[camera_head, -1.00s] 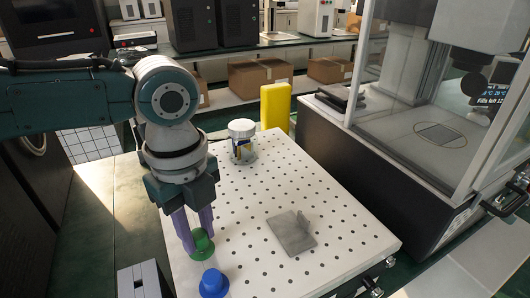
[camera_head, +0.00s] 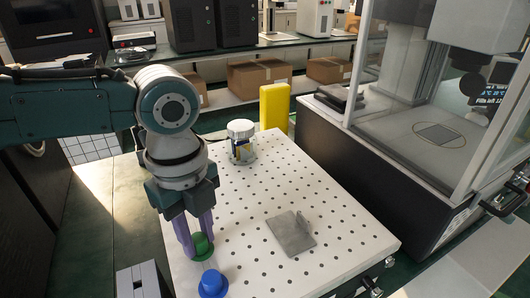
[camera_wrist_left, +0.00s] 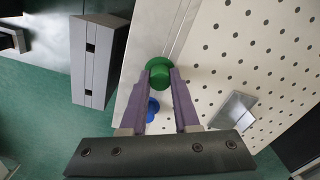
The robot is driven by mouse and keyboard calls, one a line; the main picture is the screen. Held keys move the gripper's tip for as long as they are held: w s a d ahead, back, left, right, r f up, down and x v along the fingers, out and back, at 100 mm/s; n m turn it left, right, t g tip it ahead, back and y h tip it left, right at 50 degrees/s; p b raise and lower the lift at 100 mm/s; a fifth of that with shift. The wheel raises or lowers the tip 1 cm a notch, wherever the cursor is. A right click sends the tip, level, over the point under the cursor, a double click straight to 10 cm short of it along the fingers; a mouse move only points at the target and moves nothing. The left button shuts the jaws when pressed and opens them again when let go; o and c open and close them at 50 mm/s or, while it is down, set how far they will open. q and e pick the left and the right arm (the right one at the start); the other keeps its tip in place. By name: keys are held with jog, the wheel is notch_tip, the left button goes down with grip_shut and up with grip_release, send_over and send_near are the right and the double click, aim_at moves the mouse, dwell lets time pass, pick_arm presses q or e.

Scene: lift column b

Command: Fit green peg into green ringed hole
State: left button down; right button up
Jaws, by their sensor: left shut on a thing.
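The green peg (camera_head: 201,241) stands near the left edge of the white perforated table (camera_head: 330,215). My left gripper (camera_head: 198,246) points down with its two purple fingers shut on the peg. A green ring (camera_head: 206,257) shows around the peg's foot. In the left wrist view the peg (camera_wrist_left: 160,77) is between the fingertips, with green rim (camera_wrist_left: 153,63) beyond it. The hole itself is hidden, so how deep the peg sits cannot be told. My right gripper is not in view.
A blue peg-like piece (camera_head: 213,283) stands close in front of the green peg. A grey plate with an upright tab (camera_head: 290,234) lies on the table. A white-lidded jar (camera_head: 241,142) stands at the back, and a yellow block (camera_head: 274,106) is behind it.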

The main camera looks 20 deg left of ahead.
pick_arm(q)
jog(key=shift+f, duration=0.3)
jog(key=c, duration=0.6)
grip_release()
notch_tip(320, 180, up, 10)
jog(key=shift+p, duration=0.6)
